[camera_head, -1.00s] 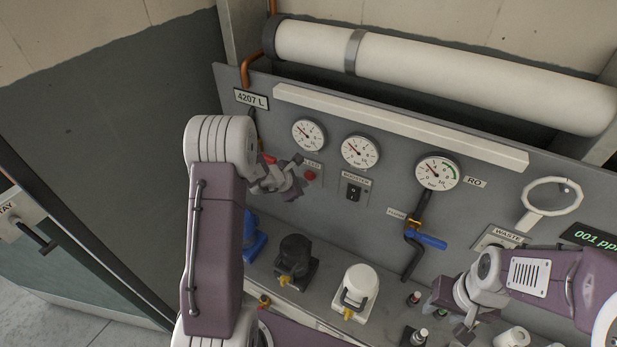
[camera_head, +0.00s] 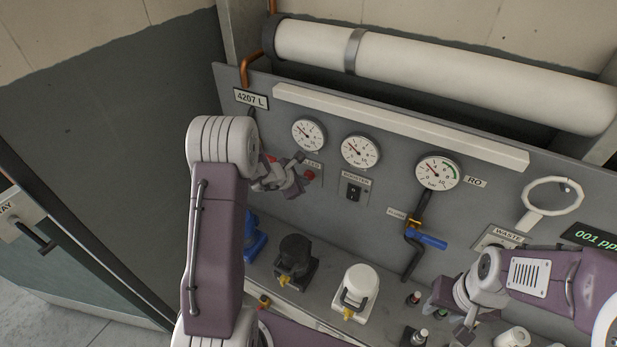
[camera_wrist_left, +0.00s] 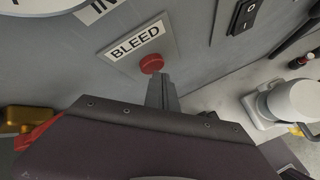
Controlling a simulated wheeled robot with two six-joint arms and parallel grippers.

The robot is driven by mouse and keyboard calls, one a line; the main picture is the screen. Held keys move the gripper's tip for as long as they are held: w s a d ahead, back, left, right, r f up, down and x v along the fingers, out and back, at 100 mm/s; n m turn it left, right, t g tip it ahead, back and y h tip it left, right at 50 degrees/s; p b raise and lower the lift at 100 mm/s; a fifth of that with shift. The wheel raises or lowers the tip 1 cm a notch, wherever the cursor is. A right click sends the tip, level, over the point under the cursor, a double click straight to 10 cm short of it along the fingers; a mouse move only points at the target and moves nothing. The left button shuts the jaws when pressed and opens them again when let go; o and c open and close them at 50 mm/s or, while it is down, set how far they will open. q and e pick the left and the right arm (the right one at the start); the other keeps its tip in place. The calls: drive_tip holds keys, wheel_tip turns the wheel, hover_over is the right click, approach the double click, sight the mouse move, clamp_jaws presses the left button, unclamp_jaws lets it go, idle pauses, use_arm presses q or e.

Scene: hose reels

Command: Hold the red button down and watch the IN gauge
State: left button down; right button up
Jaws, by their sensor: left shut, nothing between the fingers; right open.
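The red button (camera_head: 309,175) sits on the grey panel under a gauge; in the left wrist view it (camera_wrist_left: 151,63) is beside the BLEED label (camera_wrist_left: 135,41). My left gripper (camera_head: 301,172) is shut and empty, its tips right at the button. In the left wrist view the closed fingers (camera_wrist_left: 162,92) overlap the button's lower edge; I cannot tell whether it is pressed in. The leftmost gauge (camera_head: 309,134) has its needle toward the upper left, its reading too small to tell. An IN label (camera_wrist_left: 98,9) is partly cut off. My right gripper (camera_head: 450,315) is open at lower right.
Two other gauges (camera_head: 360,152) (camera_head: 437,172) and a rocker switch (camera_head: 353,191) are on the panel. A blue-handled valve (camera_head: 428,240) is further right. Black (camera_head: 294,258) and white (camera_head: 359,287) housings stand on the ledge below. A brass fitting (camera_wrist_left: 18,120) with a red handle is left of my left gripper.

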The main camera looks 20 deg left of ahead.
use_arm(q)
drive_tip(key=shift+w, duration=0.55)
idle(0.6)
drive_tip(key=shift+s, duration=0.1)
idle(2.7)
drive_tip(key=shift+s+b, duration=0.75)
drive_tip(key=shift+s, duration=0.15)
drive_tip(key=s+b, duration=0.2)
drive_tip(key=s, duration=0.1)
drive_tip(key=s+b, duration=0.1)
drive_tip(key=s, duration=0.1)
drive_tip(key=shift+a, duration=0.4)
